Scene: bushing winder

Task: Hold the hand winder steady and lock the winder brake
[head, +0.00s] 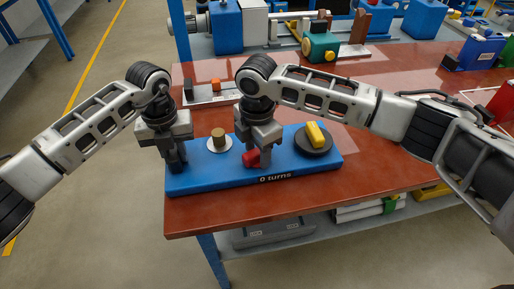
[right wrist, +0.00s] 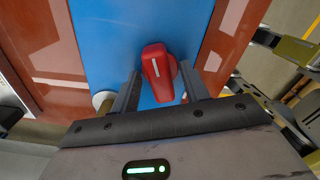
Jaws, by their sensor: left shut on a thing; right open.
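The hand winder (head: 190,183) is a long blue base marked "0 turns" at the table's front edge. A brass cylinder (head: 218,136) stands on a white disc, and a yellow handle (head: 316,134) sits on a black disc at the right. A red lever (head: 251,158), the brake lever, is near the base's middle. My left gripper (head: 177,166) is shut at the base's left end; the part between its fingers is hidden. My right gripper (head: 256,158) is open over the red lever. In the right wrist view, the lever (right wrist: 157,72) lies between and ahead of the open fingers (right wrist: 160,95).
The red-brown table (head: 400,150) is clear to the right of the winder. A grey fixture with an orange block (head: 215,84) lies behind it. A green machine (head: 320,47) and blue boxes stand at the back. A lower shelf (head: 290,232) holds trays.

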